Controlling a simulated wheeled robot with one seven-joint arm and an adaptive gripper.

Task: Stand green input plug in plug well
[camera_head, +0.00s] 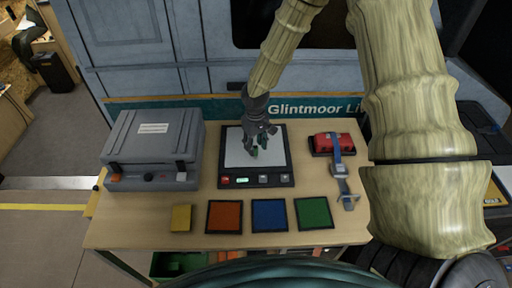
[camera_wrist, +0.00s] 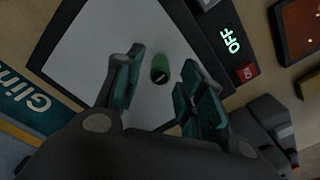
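A small green plug (camera_wrist: 160,68), a short cylinder with a dark mark on its end, shows over the white pad (camera_wrist: 100,35) in the wrist view. In the head view, a bit of green shows below my gripper's fingers. My gripper (camera_head: 260,142) points down over the pad. In the wrist view my gripper (camera_wrist: 158,82) is open, with one finger on each side of the plug and gaps between. I cannot tell how deep the fingers reach around it. I cannot make out a plug well for certain.
The pad sits in a black panel (camera_head: 226,170) with a lit "OFF" display and buttons. A grey case (camera_head: 150,135) stands left. A red item with a blue strap (camera_head: 334,144) lies right. Yellow (camera_head: 181,218), orange (camera_head: 224,217), blue (camera_head: 269,215) and green (camera_head: 313,213) squares line the front of the table (camera_head: 130,225).

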